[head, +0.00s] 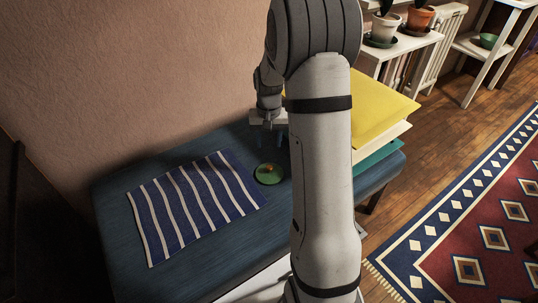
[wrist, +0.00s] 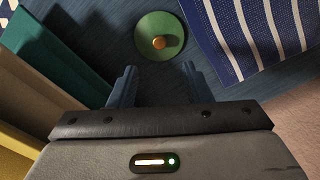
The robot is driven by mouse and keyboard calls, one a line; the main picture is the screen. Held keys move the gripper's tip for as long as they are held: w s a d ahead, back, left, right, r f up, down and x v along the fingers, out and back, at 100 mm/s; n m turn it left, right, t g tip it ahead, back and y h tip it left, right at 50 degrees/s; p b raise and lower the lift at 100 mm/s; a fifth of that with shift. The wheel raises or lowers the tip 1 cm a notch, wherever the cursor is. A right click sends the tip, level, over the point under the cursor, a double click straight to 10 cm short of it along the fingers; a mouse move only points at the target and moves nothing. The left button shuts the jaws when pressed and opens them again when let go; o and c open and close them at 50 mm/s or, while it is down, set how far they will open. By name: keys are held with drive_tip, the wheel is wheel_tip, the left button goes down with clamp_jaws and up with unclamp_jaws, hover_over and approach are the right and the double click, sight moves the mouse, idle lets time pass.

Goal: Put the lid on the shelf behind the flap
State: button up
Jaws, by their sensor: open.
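The lid is a round green disc with a small orange knob (head: 268,181). It lies on the blue table, beside the striped cloth. In the wrist view the lid (wrist: 152,24) is at the top centre, beyond the fingertips. My gripper (head: 270,141) is open and empty, above the table on the far side of the lid in the head view and apart from it. Its two blue fingers show in the wrist view (wrist: 158,76). I cannot make out a shelf or a flap; my arm hides part of the table and what stands on it.
A blue cloth with white stripes (head: 190,207) covers the left part of the blue table (head: 170,274). Yellow (head: 375,105), cream and teal slabs stand at the table's right, partly behind my arm. A white stand with potted plants (head: 384,29) is farther back. A wall borders the left.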

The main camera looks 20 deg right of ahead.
drive_tip(key=s+a+r+n, duration=0.1)
drive_tip(key=s+a+r, duration=0.2)
drive_tip(key=s, duration=0.5)
drive_tip(key=s+a+r+n, duration=0.1)
drive_tip(key=s+a+r, duration=0.3)
drive_tip(key=s, duration=0.4)
drive_tip(key=s+a+r+n+t, duration=0.1)
drive_tip(key=s+a+r+n, duration=0.1)
drive_tip(key=s, duration=0.6)
drive_tip(key=shift+a+r, duration=0.9)
drive_tip(key=shift+a, duration=0.2)
